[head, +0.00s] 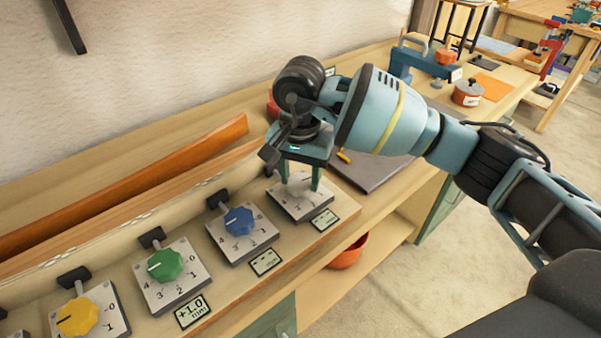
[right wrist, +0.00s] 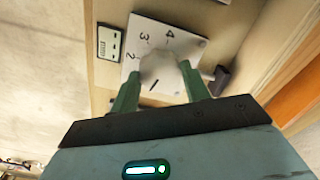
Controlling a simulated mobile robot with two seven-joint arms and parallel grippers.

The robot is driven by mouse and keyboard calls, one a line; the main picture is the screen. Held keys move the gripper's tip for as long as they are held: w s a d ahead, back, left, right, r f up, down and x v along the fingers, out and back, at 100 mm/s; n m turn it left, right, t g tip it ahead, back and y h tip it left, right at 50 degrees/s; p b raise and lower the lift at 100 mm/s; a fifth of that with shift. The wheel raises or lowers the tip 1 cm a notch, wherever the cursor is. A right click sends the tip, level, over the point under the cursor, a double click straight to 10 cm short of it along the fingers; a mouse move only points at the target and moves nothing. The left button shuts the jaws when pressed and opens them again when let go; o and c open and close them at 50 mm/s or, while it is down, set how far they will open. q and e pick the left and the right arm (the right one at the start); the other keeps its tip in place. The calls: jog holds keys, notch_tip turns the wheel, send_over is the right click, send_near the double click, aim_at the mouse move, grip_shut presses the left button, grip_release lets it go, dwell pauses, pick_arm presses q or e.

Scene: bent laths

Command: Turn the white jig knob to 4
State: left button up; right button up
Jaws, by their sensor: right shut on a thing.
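The white knob (head: 299,183) sits on the square dial plate (head: 312,207) at the right end of the row of jig dials. I cannot make out which digit the knob points to. My left gripper is not in view.
Blue (head: 238,221), green (head: 165,264) and yellow (head: 77,317) knobs stand on similar plates to the left. A curved orange-brown lath (head: 130,187) lies along the back. A dark flat panel (head: 375,169) lies to the right. An orange bowl (head: 348,252) sits below the bench top.

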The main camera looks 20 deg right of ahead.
jog(key=m+p, duration=0.2)
jog(key=m, duration=0.4)
jog(key=shift+r, duration=0.2)
jog(key=m+p, duration=0.1)
jog(key=m, duration=0.3)
jog(key=shift+p, duration=0.3)
jog(key=m+p, duration=0.3)
jog(key=m, duration=0.3)
jog(key=shift+r, duration=0.1)
jog(key=m+p, duration=0.1)
jog(key=m, duration=0.3)
jog(key=shift+m+p, duration=0.55)
jog(key=shift+m, duration=0.35)
jog(key=m, duration=0.2)
jog(key=shift+f+m, duration=0.2)
jog(key=shift+m, duration=0.2)
jog(key=m, duration=0.4)
jog(key=shift+f, duration=0.1)
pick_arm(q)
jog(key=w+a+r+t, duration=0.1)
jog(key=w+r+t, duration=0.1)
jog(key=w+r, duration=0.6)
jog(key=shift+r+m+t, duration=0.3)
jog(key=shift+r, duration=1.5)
pick_arm(e)
jog(key=shift+m, duration=2.1)
